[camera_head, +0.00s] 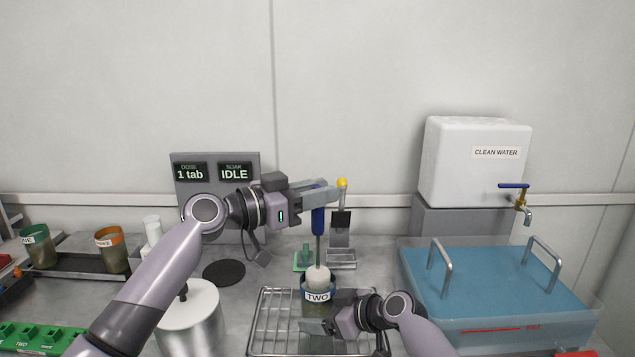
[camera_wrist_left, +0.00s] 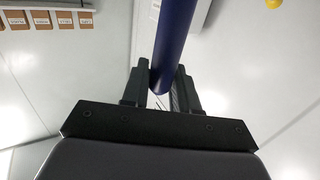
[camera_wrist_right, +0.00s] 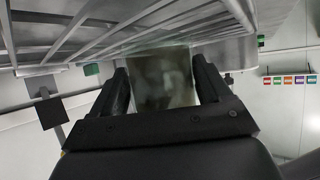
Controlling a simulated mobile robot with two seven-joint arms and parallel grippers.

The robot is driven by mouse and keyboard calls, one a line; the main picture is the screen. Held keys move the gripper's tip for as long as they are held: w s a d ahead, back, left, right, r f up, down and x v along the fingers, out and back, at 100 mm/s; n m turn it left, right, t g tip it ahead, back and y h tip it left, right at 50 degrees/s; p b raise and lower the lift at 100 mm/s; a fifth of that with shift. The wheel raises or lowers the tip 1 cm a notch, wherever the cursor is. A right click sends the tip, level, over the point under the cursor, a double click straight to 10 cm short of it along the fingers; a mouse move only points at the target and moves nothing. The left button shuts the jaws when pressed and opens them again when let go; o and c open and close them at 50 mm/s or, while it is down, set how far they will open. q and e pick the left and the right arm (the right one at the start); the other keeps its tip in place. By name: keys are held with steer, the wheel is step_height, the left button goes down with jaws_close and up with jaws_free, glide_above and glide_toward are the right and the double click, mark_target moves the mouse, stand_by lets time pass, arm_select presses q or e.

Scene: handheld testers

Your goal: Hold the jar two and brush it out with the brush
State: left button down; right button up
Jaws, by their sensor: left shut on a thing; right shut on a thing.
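Jar two (camera_head: 317,296) stands upright at the wire rack, with a dark blue band marked TWO and dark murky glass. My right gripper (camera_head: 326,325) is shut on its lower part; the right wrist view shows the murky glass (camera_wrist_right: 163,78) between the fingers. The brush has a blue handle (camera_head: 318,221), a thin stem and a pale round head (camera_head: 318,277) at the jar's mouth. My left gripper (camera_head: 322,194) is shut on the blue handle, above the jar; the handle also shows in the left wrist view (camera_wrist_left: 175,40). How deep the brush head sits is hidden.
The wire rack (camera_head: 268,318) lies under the jar. A steel canister (camera_head: 190,318) stands left. Two more jars, one orange-banded (camera_head: 112,250) and one green-banded (camera_head: 42,247), stand far left.

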mark_target(317, 216)
arm_select(q)
steer(key=shift+f, duration=2.55)
steer(key=shift+w, duration=0.35)
steer(key=shift+r, duration=0.1)
steer(key=shift+r, duration=2.4)
steer(key=shift+f, duration=2.5)
steer(key=shift+r, duration=2.5)
